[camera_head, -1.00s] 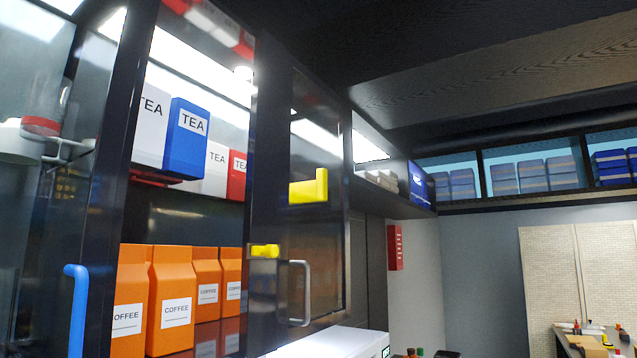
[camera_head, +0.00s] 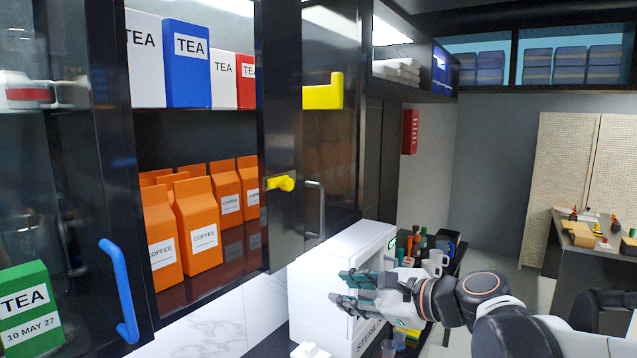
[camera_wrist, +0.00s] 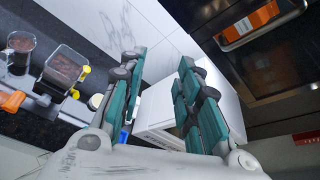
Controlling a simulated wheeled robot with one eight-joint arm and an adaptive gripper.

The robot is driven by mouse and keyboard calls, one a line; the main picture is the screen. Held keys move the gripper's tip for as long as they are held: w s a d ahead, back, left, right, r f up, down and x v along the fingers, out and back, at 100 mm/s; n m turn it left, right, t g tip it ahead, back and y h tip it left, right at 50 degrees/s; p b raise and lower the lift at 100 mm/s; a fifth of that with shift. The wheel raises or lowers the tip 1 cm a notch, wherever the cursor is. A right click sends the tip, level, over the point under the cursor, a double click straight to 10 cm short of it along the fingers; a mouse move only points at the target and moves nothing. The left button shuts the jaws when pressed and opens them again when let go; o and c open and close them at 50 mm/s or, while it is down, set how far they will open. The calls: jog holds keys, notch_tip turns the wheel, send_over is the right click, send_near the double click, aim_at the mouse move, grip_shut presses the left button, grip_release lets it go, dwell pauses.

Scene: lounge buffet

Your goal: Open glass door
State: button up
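The dark-framed glass cabinet doors fill the left of the head view. A blue bar handle (camera_head: 120,290) is on the left door frame (camera_head: 125,190). The right glass door (camera_head: 335,140) has a grey bar handle (camera_head: 315,209). A yellow latch (camera_head: 281,184) is on the post beside it, and a larger yellow piece (camera_head: 325,94) is higher up. My gripper (camera_head: 343,288) is in front of the white box, lower than the grey handle and apart from it. In the wrist view my gripper (camera_wrist: 160,62) has its fingers spread, with nothing held between them.
Orange coffee bags (camera_head: 198,222) and tea boxes (camera_head: 188,62) stand on the shelves. The white sterilizer box (camera_head: 345,250) is on the counter below the right door. Bottles (camera_head: 418,243) stand behind my wrist. A side table (camera_head: 595,255) is at far right.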

jog(key=w+d+r+m+t+y+p, duration=0.1)
jog(key=w+d+r+m+t+p, duration=0.1)
jog(key=w+r+m, duration=0.3)
jog(key=w+d+r+m+t+y+p, duration=0.1)
jog(key=w+d+r+m+p, duration=0.15)
jog(key=r, duration=0.45)
jog(key=p, duration=0.2)
send_over(322, 236)
jog(key=shift+w+r, duration=0.1)
jog(key=shift+w, duration=0.3)
grip_shut()
